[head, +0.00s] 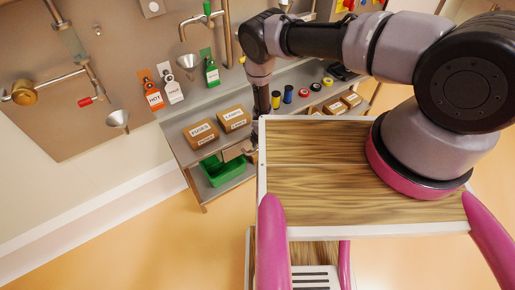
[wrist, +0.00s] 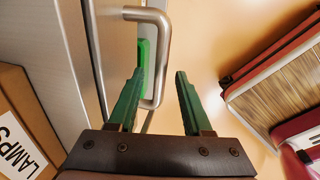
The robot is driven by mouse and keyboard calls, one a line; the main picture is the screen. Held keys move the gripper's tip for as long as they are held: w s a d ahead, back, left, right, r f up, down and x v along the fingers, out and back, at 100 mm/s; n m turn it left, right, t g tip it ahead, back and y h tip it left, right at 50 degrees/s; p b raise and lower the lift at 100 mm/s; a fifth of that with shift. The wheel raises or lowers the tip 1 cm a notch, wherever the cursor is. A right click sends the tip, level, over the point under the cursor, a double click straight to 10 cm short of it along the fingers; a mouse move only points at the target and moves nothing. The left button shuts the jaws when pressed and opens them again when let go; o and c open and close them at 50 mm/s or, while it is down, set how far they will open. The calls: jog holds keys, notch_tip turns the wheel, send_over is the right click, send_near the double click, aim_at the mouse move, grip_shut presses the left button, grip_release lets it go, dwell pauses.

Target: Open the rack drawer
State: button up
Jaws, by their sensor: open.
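The rack drawer's curved metal handle (wrist: 162,60) stands off a grey metal front (wrist: 92,40) in the wrist view. My gripper (wrist: 159,75) is open, with green fingers. The handle's long bar appears between the two fingertips, with gaps showing on both sides. I cannot tell how deep the bar lies between them. In the head view, my gripper (head: 238,152) is small and partly hidden at the front of the rack (head: 178,143). The drawer's face is hard to make out there.
A green bin (head: 228,171) sits lower in the rack. Coloured spools (head: 288,94) lie further right. The floor (head: 120,240) in front is clear.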

jog(key=shift+c, duration=0.2)
grip_shut()
dwell(1.1)
